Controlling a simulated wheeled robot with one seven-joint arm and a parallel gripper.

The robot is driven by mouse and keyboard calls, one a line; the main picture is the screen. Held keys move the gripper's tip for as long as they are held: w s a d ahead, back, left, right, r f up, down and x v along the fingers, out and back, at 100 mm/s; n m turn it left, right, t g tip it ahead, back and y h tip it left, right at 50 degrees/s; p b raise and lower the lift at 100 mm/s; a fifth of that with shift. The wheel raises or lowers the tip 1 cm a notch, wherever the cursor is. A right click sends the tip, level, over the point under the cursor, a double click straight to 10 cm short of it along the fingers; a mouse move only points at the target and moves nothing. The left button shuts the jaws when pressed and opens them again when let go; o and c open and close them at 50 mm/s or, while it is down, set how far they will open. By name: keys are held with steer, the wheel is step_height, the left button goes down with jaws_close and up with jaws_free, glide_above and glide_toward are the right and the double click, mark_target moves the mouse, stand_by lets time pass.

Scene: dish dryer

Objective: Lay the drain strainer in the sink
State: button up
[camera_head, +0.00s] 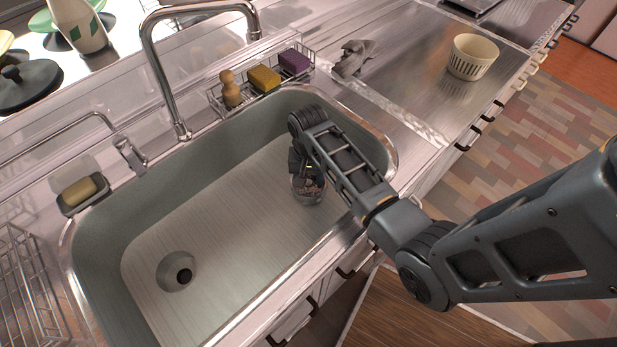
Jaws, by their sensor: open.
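The sink (215,235) is a deep basin with grey walls and a pale ribbed floor. Its round drain (178,271) is at the lower left, with a dark hole. My arm reaches in over the right end of the sink. My gripper (302,170) points down there and is open; its fingers are small and partly hidden by my wrist. A small round metallic piece (308,190), which looks like the drain strainer, is just below the fingers near the sink's right front wall. I cannot tell whether it touches the floor or the fingers.
A wire caddy behind the sink holds a wooden brush (231,90), a yellow sponge (264,79) and a purple sponge (294,62). The tall faucet (165,75) arches behind the basin. A grey cloth (353,58) and a slotted cream cup (473,57) are on the right counter.

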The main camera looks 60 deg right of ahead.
mark_target(308, 181)
step_height(308, 181, up, 12)
steer(key=shift+d+r, duration=0.2)
steer(key=shift+w, duration=0.2)
stand_by(1.5)
